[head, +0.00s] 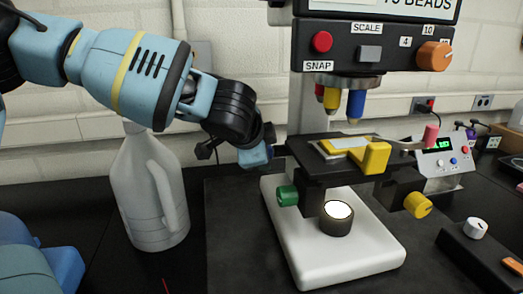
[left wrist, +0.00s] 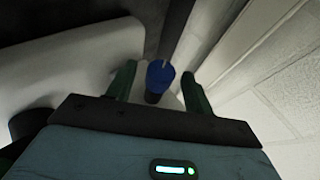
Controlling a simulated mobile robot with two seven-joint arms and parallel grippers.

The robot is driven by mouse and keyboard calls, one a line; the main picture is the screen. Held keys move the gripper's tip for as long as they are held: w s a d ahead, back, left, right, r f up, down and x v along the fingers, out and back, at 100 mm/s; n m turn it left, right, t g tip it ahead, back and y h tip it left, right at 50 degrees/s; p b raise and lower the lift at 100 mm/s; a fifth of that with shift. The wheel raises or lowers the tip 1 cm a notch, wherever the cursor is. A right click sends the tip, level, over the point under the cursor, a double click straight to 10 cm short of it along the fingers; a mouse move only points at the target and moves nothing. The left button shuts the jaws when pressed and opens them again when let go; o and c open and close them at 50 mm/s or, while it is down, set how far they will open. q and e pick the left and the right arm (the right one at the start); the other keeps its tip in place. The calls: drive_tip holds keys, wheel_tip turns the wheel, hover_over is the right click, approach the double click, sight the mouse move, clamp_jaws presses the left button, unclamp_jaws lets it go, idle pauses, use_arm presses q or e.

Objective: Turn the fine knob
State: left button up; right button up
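The microscope (head: 340,255) has a white base, a dark stage and several colored knobs. A green knob (head: 287,195) is on its left side, a yellow knob (head: 417,205) on its right, and an orange knob (head: 434,56) on the upper panel. A blue knob (left wrist: 160,74) shows in the left wrist view; I cannot pick it out in the head view. No readable label says which is the fine knob. My left gripper (left wrist: 156,82) is open, with its green fingers either side of the blue knob; contact is not visible. My right gripper is not in view.
A white jug (head: 145,200) stands left of the microscope, below my left arm. The wall is close behind.

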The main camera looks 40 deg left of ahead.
use_arm(q)
drive_tip(key=v, duration=0.7)
drive_tip(key=shift+s+r+p, duration=0.3)
drive_tip(key=shift+p, duration=0.1)
drive_tip(key=shift+d, duration=0.1)
idle(2.4)
